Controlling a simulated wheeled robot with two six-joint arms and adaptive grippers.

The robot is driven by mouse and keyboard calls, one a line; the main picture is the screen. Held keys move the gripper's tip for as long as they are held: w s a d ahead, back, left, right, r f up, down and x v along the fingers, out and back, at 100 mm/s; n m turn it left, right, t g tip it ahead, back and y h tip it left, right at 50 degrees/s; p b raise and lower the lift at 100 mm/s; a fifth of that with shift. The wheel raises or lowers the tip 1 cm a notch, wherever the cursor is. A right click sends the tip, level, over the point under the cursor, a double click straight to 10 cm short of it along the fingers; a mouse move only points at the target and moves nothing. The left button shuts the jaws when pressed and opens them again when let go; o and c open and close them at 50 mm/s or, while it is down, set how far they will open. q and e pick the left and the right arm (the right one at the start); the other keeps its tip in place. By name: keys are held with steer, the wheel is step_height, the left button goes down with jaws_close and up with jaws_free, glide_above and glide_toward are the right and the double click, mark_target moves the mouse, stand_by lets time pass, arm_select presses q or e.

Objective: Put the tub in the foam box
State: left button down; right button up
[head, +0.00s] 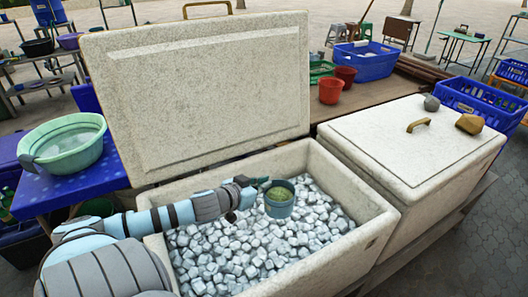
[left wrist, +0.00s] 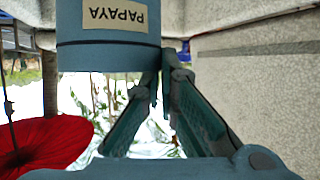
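The foam box (head: 375,226) stands open in the head view, its lid (head: 200,90) raised at the back and pale ice cubes (head: 235,255) inside. The tub (head: 279,207) is small, teal and round, with green contents, and looks upright over the ice within the box walls. I cannot tell if it touches the ice. My left gripper (head: 252,186) reaches in from the left to the tub's rim. In the left wrist view its fingers (left wrist: 160,82) close together at the edge of the tub (left wrist: 75,28), labelled PAPAYA, and appear to pinch its rim. My right gripper is not in view.
A closed foam box (head: 400,150) stands to the right, with two stones (head: 468,124) on its lid. A green basin (head: 68,145) sits on a blue table at left. Red buckets (head: 331,90) and blue crates (head: 363,62) stand behind. Ice around the tub is clear.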

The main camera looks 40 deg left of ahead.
arm_select(q)
step_height(320, 180, down, 20)
steer(key=b, duration=0.9)
steer(key=shift+d+r, duration=0.2)
steer(key=shift+d, duration=0.05)
steer(key=shift+w+f, duration=0.1)
steer(key=shift+f+b, duration=0.4)
steer(key=shift+f, duration=0.1)
steer(key=c, duration=1.8)
jaws_free()
